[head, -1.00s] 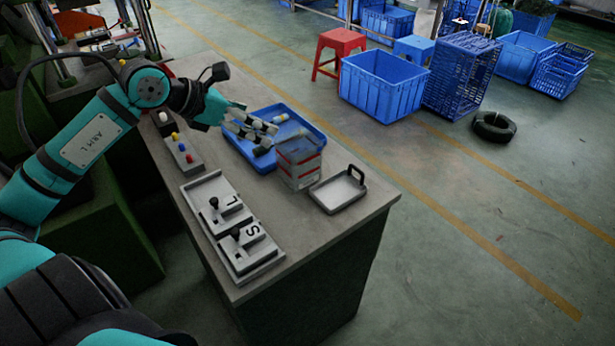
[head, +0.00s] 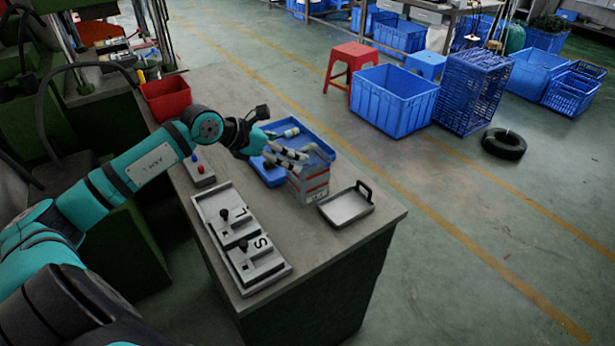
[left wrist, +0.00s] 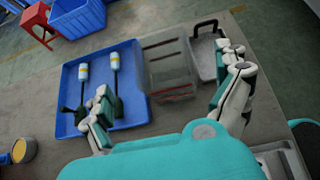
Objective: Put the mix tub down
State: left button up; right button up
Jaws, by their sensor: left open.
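The mix tub appears to be the clear box with red and grey bands (head: 312,187). It stands upright on the grey bench between the blue tray and a small handled tray. In the left wrist view the tub (left wrist: 170,82) shows see-through walls and lies between my spread fingers. My left gripper (head: 288,160) is open at the tub's upper left side in the head view. Its fingers also show wide apart in the left wrist view (left wrist: 166,72). Whether a finger touches the tub is unclear. My right gripper is out of view.
The handled grey tray (head: 345,207) sits near the bench's right edge. A fixture marked L and S (head: 240,240) lies in front. A red bin (head: 167,98) stands at the back left.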

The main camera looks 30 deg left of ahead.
aim_at(308, 175)
pick_arm(q)
jog(key=p+x, duration=0.2)
jog(key=x, duration=0.4)
jog(key=shift+d+f, duration=0.2)
jog(key=shift+f, duration=0.15)
jog(key=shift+w, duration=0.1)
jog(key=shift+c, duration=0.7)
jog(key=c, duration=1.3)
